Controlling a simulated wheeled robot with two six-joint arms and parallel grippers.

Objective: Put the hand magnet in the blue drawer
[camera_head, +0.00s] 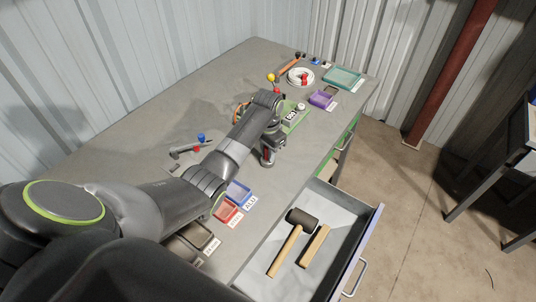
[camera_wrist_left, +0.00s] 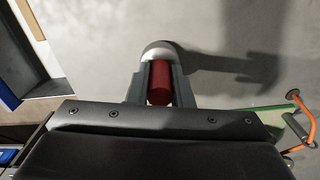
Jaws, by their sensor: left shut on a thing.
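My left gripper (camera_head: 267,156) is over the grey bench, left of the open drawer. It is shut on the hand magnet, a red cylinder with a rounded pale end; the red part (camera_wrist_left: 159,84) shows between the fingers in the left wrist view. In the head view only a little red (camera_head: 267,154) shows at the fingers. The blue drawer (camera_head: 369,222) is pulled open at the bench's front, with a grey floor. In it lie a black-headed mallet (camera_head: 300,218) and a wooden block (camera_head: 314,246). My right gripper is not in view.
Blue (camera_head: 239,189) and red (camera_head: 225,211) trays stand near the drawer's left edge. A green board (camera_head: 295,121), a purple tray (camera_head: 321,99), a cable coil (camera_head: 300,76) and a teal tray (camera_head: 342,77) lie farther back. The drawer's right part is bare.

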